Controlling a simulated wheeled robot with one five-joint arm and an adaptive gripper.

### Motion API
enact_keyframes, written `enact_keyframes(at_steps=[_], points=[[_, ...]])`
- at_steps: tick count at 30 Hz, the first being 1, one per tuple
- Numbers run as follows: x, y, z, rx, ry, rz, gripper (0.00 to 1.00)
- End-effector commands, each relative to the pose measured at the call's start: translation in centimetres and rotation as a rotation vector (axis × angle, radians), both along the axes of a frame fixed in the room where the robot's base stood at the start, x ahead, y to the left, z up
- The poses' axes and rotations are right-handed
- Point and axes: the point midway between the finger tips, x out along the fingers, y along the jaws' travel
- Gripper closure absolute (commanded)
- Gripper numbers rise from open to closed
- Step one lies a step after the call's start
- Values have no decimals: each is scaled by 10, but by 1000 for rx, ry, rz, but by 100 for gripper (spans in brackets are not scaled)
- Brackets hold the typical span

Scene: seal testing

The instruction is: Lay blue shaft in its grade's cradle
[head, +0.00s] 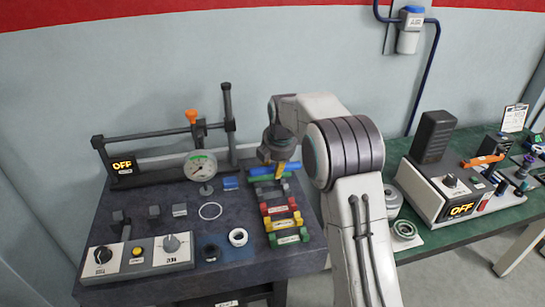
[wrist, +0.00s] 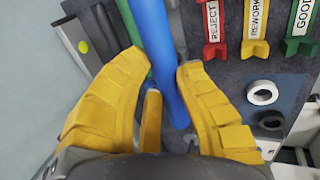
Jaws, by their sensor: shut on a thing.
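The blue shaft (wrist: 158,50) lies between the yellow fingers of my gripper (wrist: 165,100) in the wrist view, and the gripper is shut on it. In the head view the blue shaft (head: 261,171) shows at the back right of the dark table, partly hidden by my gripper (head: 281,171). A green shaft (wrist: 134,25) lies close beside the blue one. Three labelled cradles stand in a row: red REJECT (wrist: 215,30), yellow REWORK (wrist: 257,28) and green GOOD (wrist: 301,28). All three look empty. In the head view they run toward the table's front, green (head: 288,239) nearest.
A dial gauge (head: 200,166) and a bar frame stand at the back left. A white ring (head: 238,237), a thin ring (head: 210,211) and small blocks lie left of the cradles. A control box (head: 137,257) is at the front left. A green bench (head: 455,230) stands to the right.

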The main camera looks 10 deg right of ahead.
Motion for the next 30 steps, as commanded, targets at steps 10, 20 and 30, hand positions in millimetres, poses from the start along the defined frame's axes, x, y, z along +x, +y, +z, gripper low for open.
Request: enact_keyframes(at_steps=[10,20,30], points=[[-28,-1,-21,-2,-3,2,100],[-33,-1,-36,-3,-4,4,100],[-33,-1,-56,-3,-3,4,100]])
